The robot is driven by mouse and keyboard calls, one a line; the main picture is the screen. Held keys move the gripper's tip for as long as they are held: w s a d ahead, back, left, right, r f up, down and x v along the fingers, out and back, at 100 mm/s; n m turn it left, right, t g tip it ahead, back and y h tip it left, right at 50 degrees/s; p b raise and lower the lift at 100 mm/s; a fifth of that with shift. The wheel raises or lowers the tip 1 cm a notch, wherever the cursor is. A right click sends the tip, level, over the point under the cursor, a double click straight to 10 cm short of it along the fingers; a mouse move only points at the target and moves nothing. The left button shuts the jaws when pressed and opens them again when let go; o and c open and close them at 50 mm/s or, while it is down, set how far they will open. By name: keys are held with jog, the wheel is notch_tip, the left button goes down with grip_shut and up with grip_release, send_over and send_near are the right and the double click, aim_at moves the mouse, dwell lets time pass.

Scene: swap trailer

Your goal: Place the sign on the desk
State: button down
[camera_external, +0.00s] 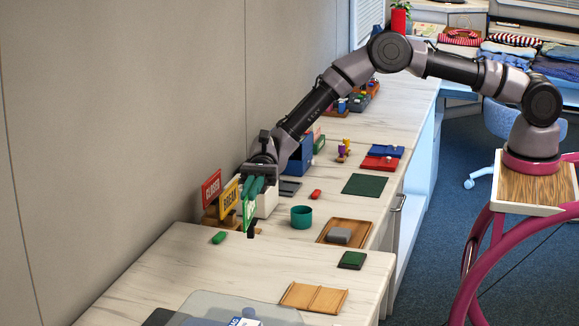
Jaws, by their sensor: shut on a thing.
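Three signs stand close together near the wall on the pale desk (165,265). A red sign (211,189) reads CLOSED, a yellow sign (230,198) reads BREAK, and a green sign (249,214) is nearest my gripper. A wooden holder (212,217) shows partly below the red and yellow signs. My gripper (251,212) points down and is shut on the green sign, covering part of it. I cannot tell whether the green sign still touches the holder or the surface.
A white container (267,203) is close beside my gripper. A teal cup (301,217), a small green block (219,238) and a wooden tray (327,237) with a grey block are nearby. A wooden board (313,298) lies in front. Bare desk shows at front left.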

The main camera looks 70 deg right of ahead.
aim_at(251, 237)
jog(key=shift+a, duration=0.25)
jog(key=shift+f, duration=4.8)
jog(key=shift+f, duration=0.1)
jog(key=shift+f, duration=0.1)
jog(key=c, duration=1)
grip_release()
